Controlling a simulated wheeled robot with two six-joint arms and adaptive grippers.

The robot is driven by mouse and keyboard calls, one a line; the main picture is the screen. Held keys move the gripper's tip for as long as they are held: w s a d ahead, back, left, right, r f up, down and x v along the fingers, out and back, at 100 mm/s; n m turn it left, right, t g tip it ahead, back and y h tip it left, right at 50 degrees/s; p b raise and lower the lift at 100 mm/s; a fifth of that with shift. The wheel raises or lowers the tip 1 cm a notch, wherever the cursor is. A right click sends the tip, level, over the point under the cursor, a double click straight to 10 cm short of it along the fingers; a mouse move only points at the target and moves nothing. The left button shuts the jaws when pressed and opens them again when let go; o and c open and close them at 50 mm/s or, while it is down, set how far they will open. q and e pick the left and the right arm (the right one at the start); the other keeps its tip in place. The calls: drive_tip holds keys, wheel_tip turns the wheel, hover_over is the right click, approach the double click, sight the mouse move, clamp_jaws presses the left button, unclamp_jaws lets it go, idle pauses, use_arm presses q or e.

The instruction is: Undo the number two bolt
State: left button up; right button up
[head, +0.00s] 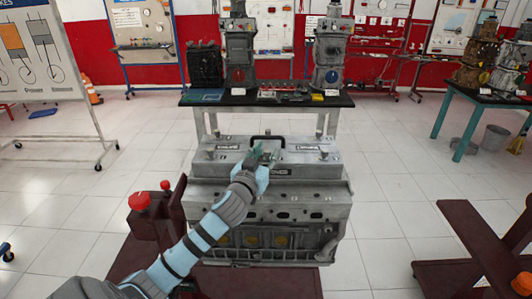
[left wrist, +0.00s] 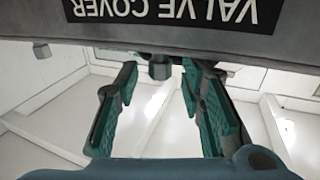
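A grey engine (head: 300,205) stands in front of me with a valve cover (head: 310,157) on top, which has a black handle (head: 267,139). My left gripper (head: 263,154) is over the middle of the cover, near the handle. In the left wrist view its two teal-padded fingers (left wrist: 158,85) are spread and empty. A hex bolt head (left wrist: 160,68) shows at the cover's edge, beyond and between the fingertips. Another bolt (left wrist: 41,50) is at the left. No numbers are readable on the bolts, so I cannot tell which is number two. My right gripper is not in view.
A black-topped table (head: 275,98) with engine parts stands behind the engine. Red knobs (head: 139,201) are on a dark red stand at its left. A dark red frame (head: 475,245) is at the right. White tiled floor is clear between them.

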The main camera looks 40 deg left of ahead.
use_arm(q)
drive_tip(key=shift+c, duration=0.3)
clamp_jaws()
drive_tip(key=shift+y, duration=0.3)
drive_tip(key=n+y+b, duration=0.1)
drive_tip(key=n+g+y+b, duration=0.1)
drive_tip(key=shift+w+d+f+n+g+y+b, duration=0.1)
drive_tip(key=shift+d+f+n+g+y+b, duration=0.1)
drive_tip(key=shift+n+g+y+b, duration=0.15)
drive_tip(key=n+g+y+b, duration=0.2)
drive_tip(key=g+b, duration=0.1)
drive_tip(key=b, duration=0.1)
drive_tip(key=n+g+y+b, duration=0.3)
drive_tip(key=g+b, duration=0.1)
drive_tip(key=b, duration=0.1)
drive_tip(key=w+n+g+y+b, duration=0.1)
drive_tip(key=n+g+y+b, duration=0.2)
drive_tip(key=b, duration=0.2)
drive_tip(key=shift+d+f+n+g+y, duration=0.1)
drive_tip(key=shift+d+n+g+y, duration=0.15)
drive_tip(key=shift+d, duration=0.1)
drive_tip(key=shift+r+n+g+y+b, duration=0.15)
drive_tip(key=shift+n+g+b, duration=0.5)
drive_tip(key=shift+g, duration=0.5)
drive_tip(key=shift+r+n+g+y+b, duration=0.15)
drive_tip(key=shift+n+g+b, duration=0.25)
drive_tip(key=shift+n+g, duration=0.55)
drive_tip(key=shift+w+g, duration=0.1)
drive_tip(key=shift+g, duration=0.3)
